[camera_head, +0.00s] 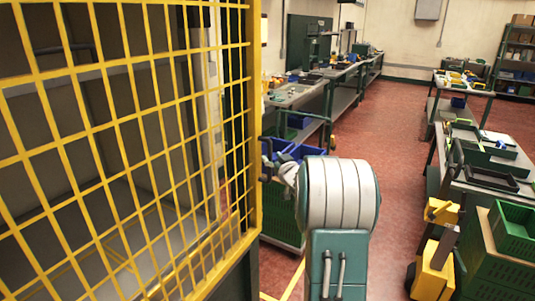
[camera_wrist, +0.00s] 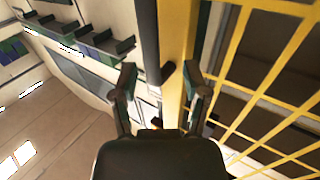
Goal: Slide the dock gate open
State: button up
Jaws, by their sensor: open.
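The dock gate (camera_head: 254,120) is a yellow mesh panel that fills the left of the head view. Its upright frame edge stands just left of my arm. In the wrist view the gate's yellow upright (camera_wrist: 178,45) runs down between the fingers of my gripper (camera_wrist: 161,88), with the mesh on the right. My gripper is open, with one finger on each side of the upright. A dark bar (camera_wrist: 148,40) and a short dark stub (camera_wrist: 167,73) lie beside the upright, also between the fingers. I cannot tell whether the fingers touch anything. In the head view my arm mostly hides the gripper.
Workbenches (camera_head: 300,95) line the wall beyond the gate, with blue bins (camera_head: 295,150) nearby. At right stand a table with dark trays (camera_head: 490,175), green crates (camera_head: 508,260) and a yellow item (camera_head: 434,270). The red floor (camera_head: 395,125) between is clear.

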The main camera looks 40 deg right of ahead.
aim_at(271, 154)
jog(key=w, duration=0.1)
jog(key=w+d, duration=0.2)
jog(key=shift+w+d+f, duration=0.2)
jog(key=shift+w+d, duration=0.05)
jog(key=shift+w, duration=0.05)
jog(key=shift+w+a+r, duration=0.1)
jog(key=shift+a+r, duration=0.1)
jog(key=shift+a, duration=0.6)
jog(key=shift+d, duration=0.15)
grip_shut()
jog(key=shift+d+f, duration=0.1)
jog(key=shift+d, duration=0.15)
